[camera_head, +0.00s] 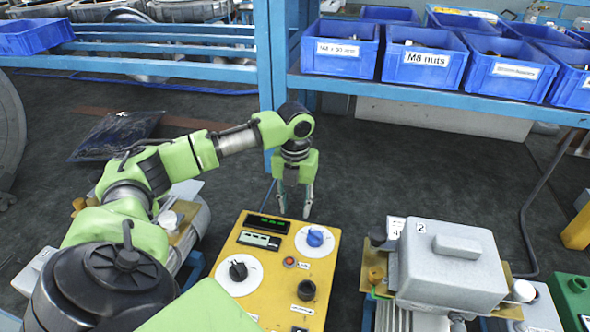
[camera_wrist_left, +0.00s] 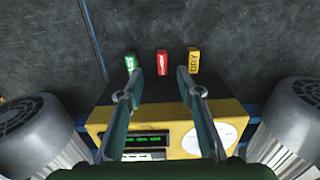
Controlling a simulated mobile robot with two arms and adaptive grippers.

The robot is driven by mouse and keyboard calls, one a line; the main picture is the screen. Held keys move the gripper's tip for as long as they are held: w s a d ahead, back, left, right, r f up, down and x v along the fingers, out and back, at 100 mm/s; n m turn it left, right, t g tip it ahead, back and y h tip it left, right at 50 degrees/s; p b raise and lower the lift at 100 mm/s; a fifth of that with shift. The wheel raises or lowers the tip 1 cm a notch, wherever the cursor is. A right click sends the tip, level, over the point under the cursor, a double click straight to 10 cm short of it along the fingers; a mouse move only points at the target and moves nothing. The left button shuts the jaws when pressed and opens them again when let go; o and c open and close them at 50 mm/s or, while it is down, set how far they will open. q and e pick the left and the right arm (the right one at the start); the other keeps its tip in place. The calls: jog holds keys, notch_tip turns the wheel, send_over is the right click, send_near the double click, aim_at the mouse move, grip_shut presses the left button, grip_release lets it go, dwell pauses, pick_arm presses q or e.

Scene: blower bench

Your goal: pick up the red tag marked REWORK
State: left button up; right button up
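A red tag (camera_wrist_left: 162,62) shows in the left wrist view, between a green tag (camera_wrist_left: 131,64) and a yellow tag reading DRY (camera_wrist_left: 194,62). The red tag's marking is too small to read. The three tags stand in a row at the far edge of the yellow control box (camera_wrist_left: 176,150). I cannot make out the tags in the head view. My left gripper (camera_head: 295,210) is open and empty, pointing down over the far edge of the box. In the wrist view its fingertips (camera_wrist_left: 157,76) are apart, with the red tag between them in the picture. My right gripper is not in view.
The yellow control box (camera_head: 272,290) carries knobs, buttons and a display. A grey blower motor (camera_head: 450,265) stands to its right, and another machine is partly behind my left arm. A blue shelf (camera_head: 430,98) with blue bins (camera_head: 424,55) runs behind at right. Dark floor lies between.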

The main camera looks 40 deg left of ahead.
pick_arm(q)
jog(key=f, duration=0.5)
jog(key=f+p, duration=0.1)
jog(key=f, duration=0.2)
jog(key=shift+w, duration=0.25)
grip_shut()
